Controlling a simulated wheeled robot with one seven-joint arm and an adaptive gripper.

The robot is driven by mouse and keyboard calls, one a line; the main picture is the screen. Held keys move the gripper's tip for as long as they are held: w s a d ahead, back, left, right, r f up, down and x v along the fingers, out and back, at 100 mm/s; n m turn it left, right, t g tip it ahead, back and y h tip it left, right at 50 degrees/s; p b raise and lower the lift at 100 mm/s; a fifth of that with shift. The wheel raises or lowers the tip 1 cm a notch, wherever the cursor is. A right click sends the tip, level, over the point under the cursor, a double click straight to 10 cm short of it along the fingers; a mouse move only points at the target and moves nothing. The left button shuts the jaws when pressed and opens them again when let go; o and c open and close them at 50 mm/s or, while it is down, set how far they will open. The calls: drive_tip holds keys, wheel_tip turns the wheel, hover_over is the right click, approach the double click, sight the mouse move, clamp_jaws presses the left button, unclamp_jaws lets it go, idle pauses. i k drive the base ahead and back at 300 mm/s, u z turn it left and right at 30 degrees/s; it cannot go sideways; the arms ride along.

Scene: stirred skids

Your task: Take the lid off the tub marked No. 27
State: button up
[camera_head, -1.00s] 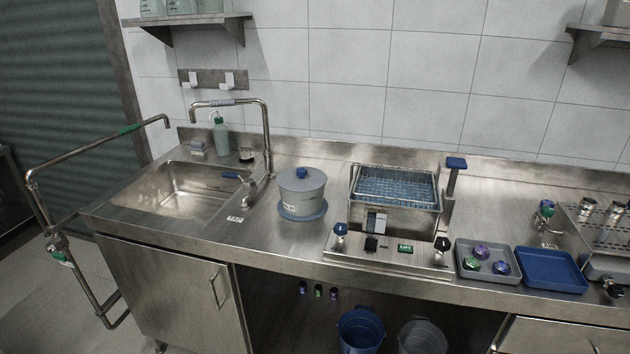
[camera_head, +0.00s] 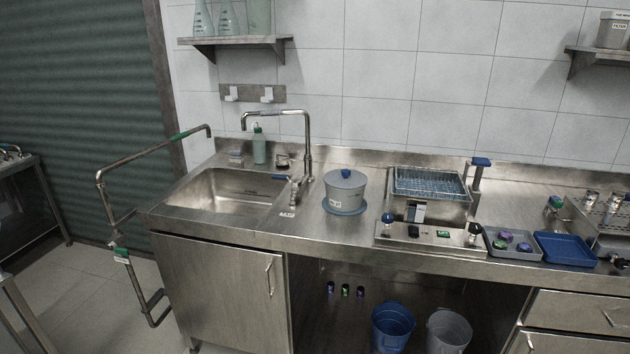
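A grey tub (camera_head: 345,194) with a blue knob on its lid (camera_head: 346,174) stands upright on a blue round base on the steel counter, between the sink and a basket device. The lid sits on the tub. A small white label shows on the tub's front, but I cannot read its number. My gripper is not in view.
The sink (camera_head: 226,192) with its tall tap lies left of the tub. The basket device (camera_head: 430,187), a grey tray with knobs (camera_head: 510,244) and a blue tray (camera_head: 565,248) lie to the right. A steel rail (camera_head: 107,205) stands at the left. Buckets stand below the counter.

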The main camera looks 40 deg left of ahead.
sight(341, 178)
drive_tip(key=u, duration=1.4)
